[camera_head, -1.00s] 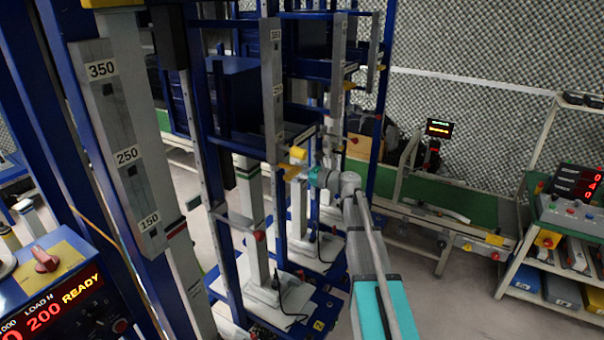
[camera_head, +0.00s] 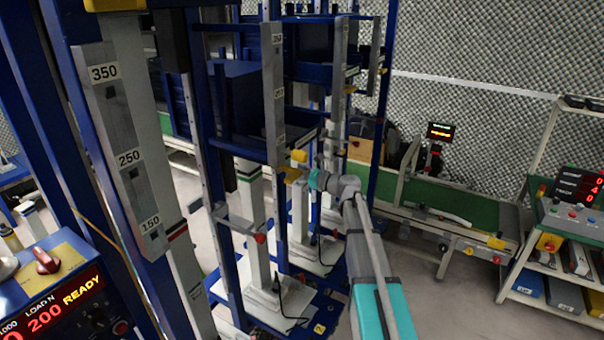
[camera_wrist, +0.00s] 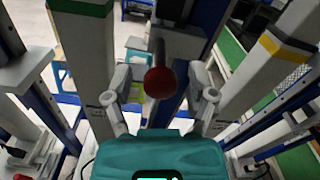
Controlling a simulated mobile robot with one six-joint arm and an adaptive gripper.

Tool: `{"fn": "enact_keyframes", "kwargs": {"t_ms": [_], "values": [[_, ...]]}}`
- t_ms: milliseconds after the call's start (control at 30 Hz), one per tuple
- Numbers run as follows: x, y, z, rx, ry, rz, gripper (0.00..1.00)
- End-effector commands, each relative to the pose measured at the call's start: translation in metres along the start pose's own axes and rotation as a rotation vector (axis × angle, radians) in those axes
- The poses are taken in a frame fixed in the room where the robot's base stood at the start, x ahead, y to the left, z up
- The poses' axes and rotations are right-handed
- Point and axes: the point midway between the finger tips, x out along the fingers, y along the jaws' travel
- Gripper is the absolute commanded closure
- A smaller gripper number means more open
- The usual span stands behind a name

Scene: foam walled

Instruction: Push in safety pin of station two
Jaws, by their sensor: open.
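A red ball knob (camera_wrist: 160,82) on a dark rod shows in the wrist view, in the gap between my fingers. My gripper (camera_wrist: 160,100) is open, with one grey finger on each side of the knob; I cannot tell whether either touches it. In the head view my teal and grey gripper (camera_head: 307,178) is beside the blue-framed station, close to a yellow part (camera_head: 291,175) on its upright. The knob between my fingers cannot be made out there.
Blue and grey uprights stand close around my gripper. A control box reading READY (camera_head: 80,292) is at the lower left.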

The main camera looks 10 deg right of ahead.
Motion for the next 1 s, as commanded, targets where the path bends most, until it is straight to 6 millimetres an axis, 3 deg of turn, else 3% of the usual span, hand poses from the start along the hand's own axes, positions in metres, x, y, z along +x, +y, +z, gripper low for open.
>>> {"fn": "enact_keyframes", "kwargs": {"t_ms": [267,800,1000], "values": [[-0.015,0.001,0.000,0.000,0.000,-0.001,0.27],[-0.097,0.000,0.000,0.000,0.001,-0.002,0.27],[-0.115,0.000,0.000,0.000,0.001,-0.001,0.27]]}}
